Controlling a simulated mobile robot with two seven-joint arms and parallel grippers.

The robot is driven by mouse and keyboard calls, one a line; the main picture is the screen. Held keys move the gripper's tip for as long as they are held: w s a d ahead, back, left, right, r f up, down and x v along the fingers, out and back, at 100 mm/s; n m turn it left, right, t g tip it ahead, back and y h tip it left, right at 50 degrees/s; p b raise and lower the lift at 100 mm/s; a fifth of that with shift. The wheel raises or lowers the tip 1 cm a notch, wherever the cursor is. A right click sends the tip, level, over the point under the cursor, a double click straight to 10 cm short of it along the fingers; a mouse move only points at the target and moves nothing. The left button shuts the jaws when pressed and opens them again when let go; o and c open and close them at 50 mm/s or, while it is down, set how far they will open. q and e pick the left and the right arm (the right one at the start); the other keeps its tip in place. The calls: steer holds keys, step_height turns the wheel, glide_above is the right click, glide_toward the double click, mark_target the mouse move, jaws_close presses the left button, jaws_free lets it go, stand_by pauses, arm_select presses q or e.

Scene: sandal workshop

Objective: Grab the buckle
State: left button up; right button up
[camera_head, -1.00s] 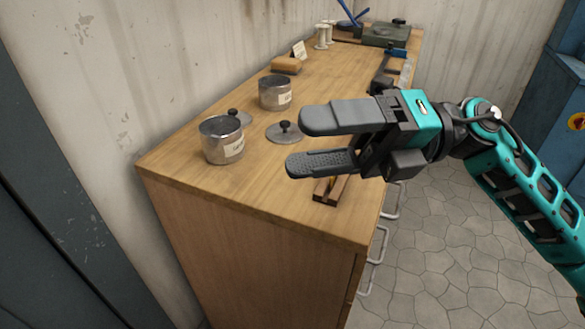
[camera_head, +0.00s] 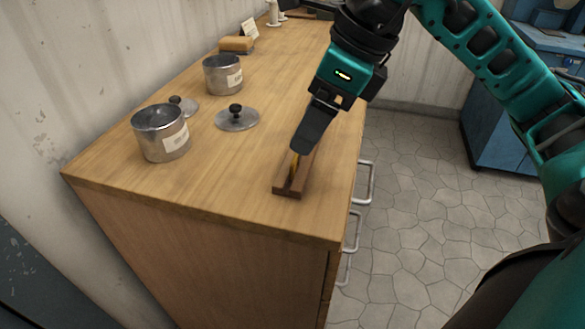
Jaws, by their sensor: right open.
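A small brass-yellow piece (camera_head: 294,164), which looks like the buckle, shows in a narrow brown wooden holder (camera_head: 290,190) near the front right corner of the workbench. Much of it is hidden behind my finger. My right gripper (camera_head: 301,149) is open and points down over the holder, its fingertips close to the brass piece. The fingers overlap in this view, so I cannot tell whether they touch it or straddle it. My left gripper is not in view.
Two labelled metal tins (camera_head: 162,134) and (camera_head: 223,75) stand on the wooden workbench (camera_head: 215,185), left of the holder. Knobbed lids (camera_head: 237,119) and (camera_head: 184,105) lie beside them. A tan block (camera_head: 237,45) is farther back. Drawer handles (camera_head: 364,183) stick out on the right.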

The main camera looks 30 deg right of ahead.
mark_target(294, 158)
steer(key=x, duration=0.2)
steer(key=b+x, duration=0.1)
steer(key=x, duration=0.3)
steer(key=shift+w+d+f, duration=0.1)
steer(key=shift+d+f, duration=0.05)
steer(key=shift+f, duration=0.3)
steer(key=c, duration=1.1)
steer(key=shift+r, duration=0.15)
